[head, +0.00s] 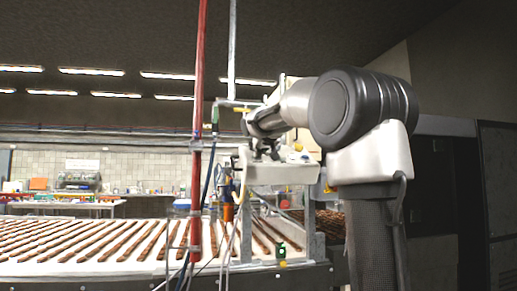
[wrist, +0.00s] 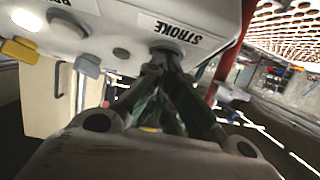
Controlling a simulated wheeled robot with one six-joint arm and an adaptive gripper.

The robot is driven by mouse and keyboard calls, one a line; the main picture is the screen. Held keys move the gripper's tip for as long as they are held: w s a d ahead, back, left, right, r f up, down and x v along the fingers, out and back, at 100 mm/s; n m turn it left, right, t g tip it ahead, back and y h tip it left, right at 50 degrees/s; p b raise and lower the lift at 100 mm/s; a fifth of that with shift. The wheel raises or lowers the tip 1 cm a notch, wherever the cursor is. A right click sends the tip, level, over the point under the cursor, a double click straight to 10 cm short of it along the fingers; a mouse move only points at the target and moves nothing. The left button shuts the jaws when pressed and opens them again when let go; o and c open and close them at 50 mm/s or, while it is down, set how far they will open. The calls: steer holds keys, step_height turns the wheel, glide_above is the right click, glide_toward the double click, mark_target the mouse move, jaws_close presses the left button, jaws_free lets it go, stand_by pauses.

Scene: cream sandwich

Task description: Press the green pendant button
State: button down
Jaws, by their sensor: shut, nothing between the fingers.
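The pendant box (wrist: 110,25) is a pale box that fills the top of the wrist view, with its lettering upside down. My gripper (wrist: 160,66) is shut and empty, its fingertips at the box face by the STROKE label (wrist: 168,30). A dark round spot shows just behind the fingertips. I cannot tell whether they touch it. No green button face is clearly visible; the fingers cover part of that area. In the head view the pale box (head: 282,174) hangs below my wrist, and my gripper (head: 264,150) is small and partly hidden there.
A red vertical pole (head: 197,120) stands left of the arm. A conveyor (head: 95,240) carries rows of brown bars.

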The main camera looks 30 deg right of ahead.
steer(key=shift+w+f, duration=0.1)
steer(key=shift+f, duration=0.4)
steer(key=s+a+r, duration=0.2)
steer(key=s+r, duration=0.5)
steer(key=s, duration=0.4)
steer(key=shift+s+a, duration=0.2)
steer(key=shift+a, duration=0.15)
steer(key=shift+r, duration=0.1)
stand_by(1.5)
